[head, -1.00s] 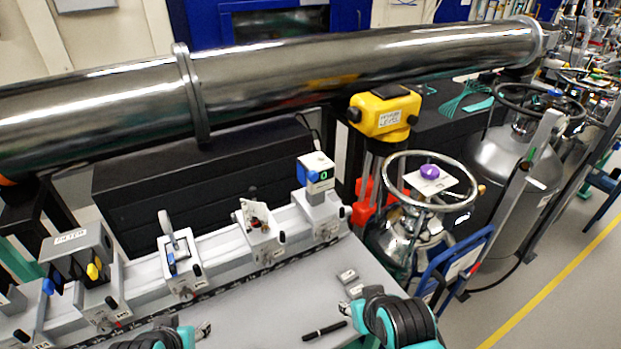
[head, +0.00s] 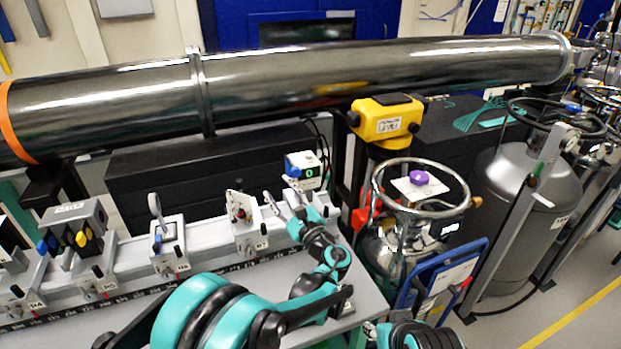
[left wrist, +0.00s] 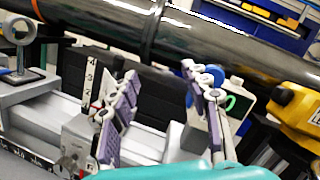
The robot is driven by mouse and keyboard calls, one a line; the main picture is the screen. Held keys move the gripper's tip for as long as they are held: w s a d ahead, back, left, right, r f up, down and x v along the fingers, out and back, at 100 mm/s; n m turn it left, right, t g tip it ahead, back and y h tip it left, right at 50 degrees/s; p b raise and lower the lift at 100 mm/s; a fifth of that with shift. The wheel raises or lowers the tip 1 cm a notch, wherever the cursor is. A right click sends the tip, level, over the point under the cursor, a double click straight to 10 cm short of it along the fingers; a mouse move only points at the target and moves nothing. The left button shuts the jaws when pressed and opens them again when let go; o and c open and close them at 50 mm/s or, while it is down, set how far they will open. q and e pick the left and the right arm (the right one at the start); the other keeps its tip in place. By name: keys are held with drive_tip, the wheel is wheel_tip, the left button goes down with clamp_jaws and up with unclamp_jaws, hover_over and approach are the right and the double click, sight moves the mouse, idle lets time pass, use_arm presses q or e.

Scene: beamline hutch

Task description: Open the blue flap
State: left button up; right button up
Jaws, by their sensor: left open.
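A white-fronted box with a green "0" (head: 309,171) stands at the right end of the grey rail and carries a blue part (head: 292,168) on its left side. In the left wrist view the blue part (left wrist: 212,75) looks rounded, partly hidden behind a finger. Whether it is the flap, and whether it is open, I cannot tell. My left gripper (head: 281,199) is open and empty, just in front of and below this box. Its two purple-padded fingers (left wrist: 160,80) are spread, the right one overlapping the box in view.
A filter box (head: 72,222) with blue and yellow levers stands on the rail's left. A steel pipe (head: 330,80) runs behind. A yellow level (head: 385,117), a gas vessel with a ring handle (head: 420,175) and a blue cart frame (head: 470,262) stand on the right.

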sight(297, 175)
use_arm(q)
drive_tip(key=d+m+t, duration=0.3)
drive_tip(key=d, duration=0.4)
drive_tip(key=shift+h, duration=0.3)
drive_tip(key=x, duration=0.2)
drive_tip(key=b+x, duration=0.1)
drive_tip(key=x, duration=0.4)
drive_tip(key=shift+w+f+b, duration=0.15)
drive_tip(key=shift+f+b, duration=0.15)
use_arm(e)
drive_tip(key=shift+s+d+f, duration=0.15)
drive_tip(key=shift+d+f, duration=0.1)
drive_tip(key=shift+f, duration=0.2)
drive_tip(key=shift+s+d+f, duration=0.15)
drive_tip(key=shift+d+f, duration=0.05)
drive_tip(key=shift+f, duration=0.2)
use_arm(q)
clamp_jaws()
